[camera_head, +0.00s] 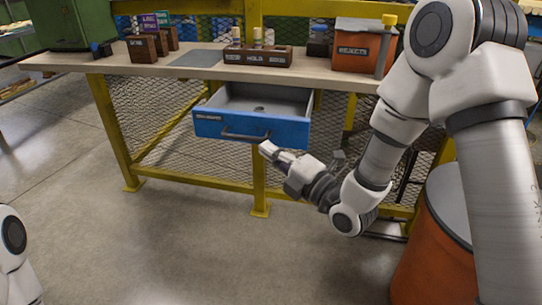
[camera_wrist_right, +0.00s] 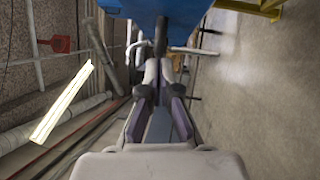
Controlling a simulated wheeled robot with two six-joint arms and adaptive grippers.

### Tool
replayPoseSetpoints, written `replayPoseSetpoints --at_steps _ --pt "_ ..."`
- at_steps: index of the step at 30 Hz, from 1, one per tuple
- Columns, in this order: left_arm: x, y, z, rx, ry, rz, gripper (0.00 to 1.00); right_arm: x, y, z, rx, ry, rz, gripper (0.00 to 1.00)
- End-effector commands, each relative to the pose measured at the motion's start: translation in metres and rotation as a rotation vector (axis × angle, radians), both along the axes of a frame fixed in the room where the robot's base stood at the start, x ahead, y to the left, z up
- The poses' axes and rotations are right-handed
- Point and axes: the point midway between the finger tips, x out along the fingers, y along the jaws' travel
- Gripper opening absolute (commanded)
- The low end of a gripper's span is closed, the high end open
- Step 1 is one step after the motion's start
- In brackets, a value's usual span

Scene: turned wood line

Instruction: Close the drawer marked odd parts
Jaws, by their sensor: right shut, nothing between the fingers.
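The blue drawer (camera_head: 285,131) hangs under the bench top and stands pulled out, with its grey inside visible. Its small front label at the left is too small to read. A dark bar handle (camera_head: 243,136) crosses the front. My right gripper (camera_head: 266,148) is shut and empty, its tips just below the right end of the handle; I cannot tell if they touch. In the right wrist view the shut fingers (camera_wrist_right: 166,66) point toward the blue drawer (camera_wrist_right: 185,14) at the top. My left gripper is out of view; only part of my left arm shows.
The wooden bench (camera_head: 110,66) carries dark wooden blocks with signs, a holder (camera_head: 258,57) and an orange rejects bin (camera_head: 352,52). Its yellow frame (camera_head: 115,130) has mesh panels. An orange drum (camera_head: 432,262) stands at lower right. The floor in front is clear.

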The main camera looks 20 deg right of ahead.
Motion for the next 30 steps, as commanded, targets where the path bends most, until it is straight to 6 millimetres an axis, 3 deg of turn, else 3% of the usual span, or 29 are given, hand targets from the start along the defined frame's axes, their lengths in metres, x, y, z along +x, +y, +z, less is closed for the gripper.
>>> replayPoseSetpoints --at_steps 17,23,30 --pt "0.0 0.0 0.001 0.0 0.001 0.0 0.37 0.01 -0.006 0.001 0.0 -0.001 0.0 0.0" --pt "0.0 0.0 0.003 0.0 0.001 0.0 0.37 0.033 -0.023 0.002 0.002 -0.004 -0.002 0.0" --pt "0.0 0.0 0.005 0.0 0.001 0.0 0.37 0.079 -0.054 0.001 0.0 -0.004 -0.002 0.0"
